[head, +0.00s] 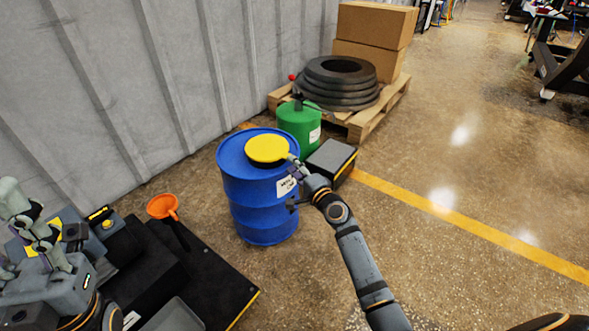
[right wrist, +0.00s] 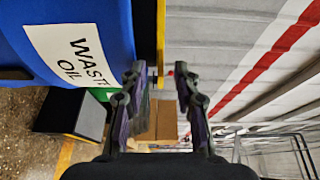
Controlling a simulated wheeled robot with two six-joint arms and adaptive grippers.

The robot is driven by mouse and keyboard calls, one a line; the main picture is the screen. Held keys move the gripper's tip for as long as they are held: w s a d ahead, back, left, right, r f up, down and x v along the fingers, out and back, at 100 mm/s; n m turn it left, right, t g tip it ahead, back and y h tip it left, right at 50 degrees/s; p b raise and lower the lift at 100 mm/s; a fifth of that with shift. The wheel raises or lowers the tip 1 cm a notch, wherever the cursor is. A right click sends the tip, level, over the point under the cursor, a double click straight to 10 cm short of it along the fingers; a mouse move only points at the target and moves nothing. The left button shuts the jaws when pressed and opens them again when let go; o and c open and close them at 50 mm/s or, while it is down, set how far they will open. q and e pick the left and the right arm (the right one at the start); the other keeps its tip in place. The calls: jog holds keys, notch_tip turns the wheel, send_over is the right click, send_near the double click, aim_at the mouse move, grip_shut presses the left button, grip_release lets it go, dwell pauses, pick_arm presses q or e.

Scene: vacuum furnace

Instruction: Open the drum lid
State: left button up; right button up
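The blue drum (head: 262,205) stands upright near the grey wall, with a white label that reads "WASTE OIL" in the right wrist view (right wrist: 72,45). A round yellow lid (head: 267,148) lies flat on its top, closed. My right gripper (head: 295,176) is at the right side of the lid, close to its edge. In the right wrist view, my right gripper's fingers (right wrist: 160,72) are apart, and the lid (right wrist: 161,35) shows edge-on as a yellow strip, nearer the left finger. I cannot tell whether they touch.
A green can (head: 298,128) and a dark box (head: 332,160) stand right behind the drum. A pallet (head: 372,122) holds black rings and cardboard boxes. An orange funnel (head: 163,206) and equipment are at left. The floor to the right is clear.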

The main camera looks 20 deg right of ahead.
grip_shut()
dwell(0.3)
jog(key=shift+r, duration=0.1)
